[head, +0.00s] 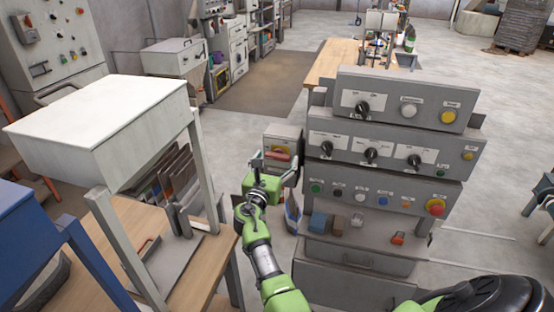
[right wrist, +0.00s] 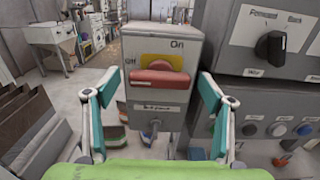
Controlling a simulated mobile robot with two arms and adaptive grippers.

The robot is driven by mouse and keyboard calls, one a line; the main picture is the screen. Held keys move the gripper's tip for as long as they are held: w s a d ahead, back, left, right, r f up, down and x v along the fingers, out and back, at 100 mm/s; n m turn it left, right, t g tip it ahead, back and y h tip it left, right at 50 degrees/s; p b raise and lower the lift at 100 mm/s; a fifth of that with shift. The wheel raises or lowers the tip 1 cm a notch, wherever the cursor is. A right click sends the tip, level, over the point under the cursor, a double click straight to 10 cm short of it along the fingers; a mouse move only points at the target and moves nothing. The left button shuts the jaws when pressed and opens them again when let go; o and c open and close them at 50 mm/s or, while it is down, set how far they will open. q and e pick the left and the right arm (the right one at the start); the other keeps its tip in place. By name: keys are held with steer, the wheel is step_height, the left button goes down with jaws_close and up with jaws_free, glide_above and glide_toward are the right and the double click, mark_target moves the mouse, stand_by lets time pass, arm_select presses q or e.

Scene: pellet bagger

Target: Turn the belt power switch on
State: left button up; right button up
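The belt power switch (right wrist: 159,80) is a red handle on a yellow plate, on the front of a grey box (right wrist: 160,46) in the right wrist view. "On" is written above the handle and "Off" at its left. The handle lies level, in line with "Off". In the head view the switch (head: 279,155) is at the left side of the control console, partly behind my gripper. My right gripper (right wrist: 157,92) is open, one finger toward each side of the box, with nothing between them. I cannot tell whether it touches. My left gripper is not in view.
The grey console (head: 393,145) with knobs, buttons and a red emergency stop (head: 435,207) stands close at the right. A white hopper (head: 105,125) on a stand and a wooden table (head: 205,270) are at the left. Open floor (head: 265,85) lies beyond.

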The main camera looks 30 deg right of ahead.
steer(key=c, duration=1.1)
steer(key=m+b, duration=0.3)
steer(key=shift+f, duration=0.2)
steer(key=m+b, duration=0.4)
steer(key=shift+s+d+m, duration=0.1)
steer(key=shift+m, duration=0.3)
steer(key=m+b, duration=0.5)
steer(key=shift+f, duration=0.1)
steer(key=m+b, duration=0.2)
steer(key=shift+m, duration=0.4)
steer(key=shift+r+m+b, duration=0.3)
steer(key=shift+m+b, duration=0.9)
steer(key=shift+m, duration=0.1)
steer(key=shift+r, duration=0.15)
